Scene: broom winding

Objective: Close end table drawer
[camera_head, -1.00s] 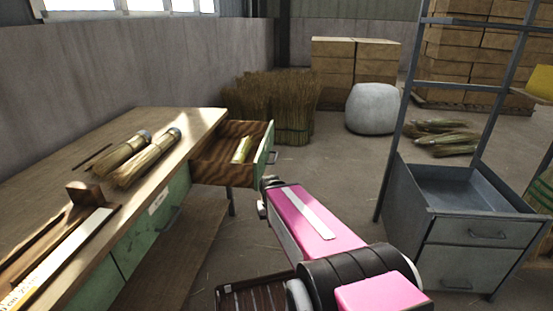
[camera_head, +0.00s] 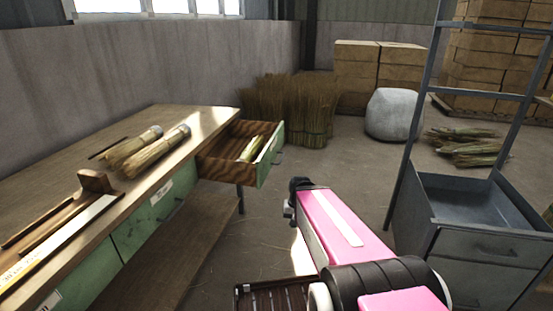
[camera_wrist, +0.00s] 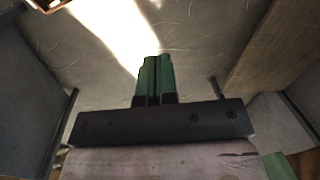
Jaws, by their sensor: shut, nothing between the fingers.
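The end drawer (camera_head: 232,172) of the workbench is pulled out at the bench's right end. It has brown wooden sides and a green front (camera_head: 270,156) with a dark handle, and a small straw bundle (camera_head: 251,149) lies in it. My gripper (camera_head: 292,204) is just right of and below the drawer front in the head view, apart from it in the picture. In the wrist view its green fingers (camera_wrist: 153,80) are together, empty, over the floor. My pink forearm hides part of the floor.
The workbench (camera_head: 60,180) carries straw brushes (camera_head: 150,151) and a wooden jig (camera_head: 95,182). Straw bundles, a grey pouf (camera_head: 394,114) and boxes are behind.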

